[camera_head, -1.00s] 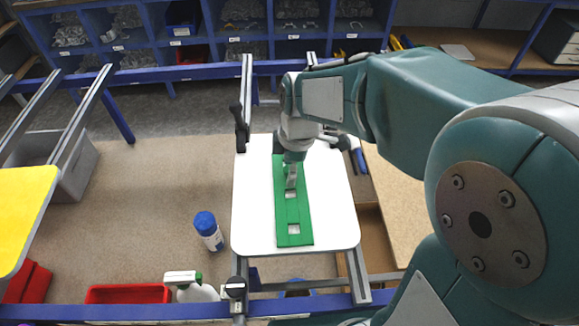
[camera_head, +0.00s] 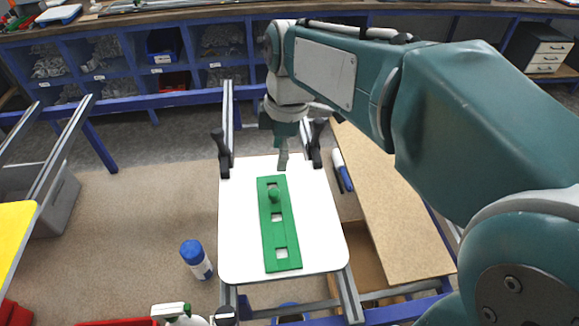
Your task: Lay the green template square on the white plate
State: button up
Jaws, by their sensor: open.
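The green template (camera_head: 280,232) is a long flat strip with square cut-outs and a round green knob near its far end. My gripper (camera_head: 283,164) is at the plate's far edge, pointing down, beyond the template's far end. It is open, holds nothing and appears apart from the template.
Black clamps (camera_head: 222,152) stand at the plate's far corners, one on each side of my gripper. A blue-capped can (camera_head: 196,259) stands left of the plate. A brown board (camera_head: 392,205) lies to the right. Blue shelves with bins (camera_head: 165,52) line the back.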

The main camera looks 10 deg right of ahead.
jog(key=s+d+f+m+t, duration=0.1)
jog(key=s+d+m+t, duration=0.1)
jog(key=s+d+m, duration=0.2)
jog(key=s+d+m+t+h, duration=0.1)
jog(key=s+d+m+t, duration=0.2)
jog(key=m, duration=1)
jog(key=shift+s+d+f+m+t, duration=0.35)
jog(key=shift+s+d, duration=0.8)
jog(key=shift+s, duration=1.6)
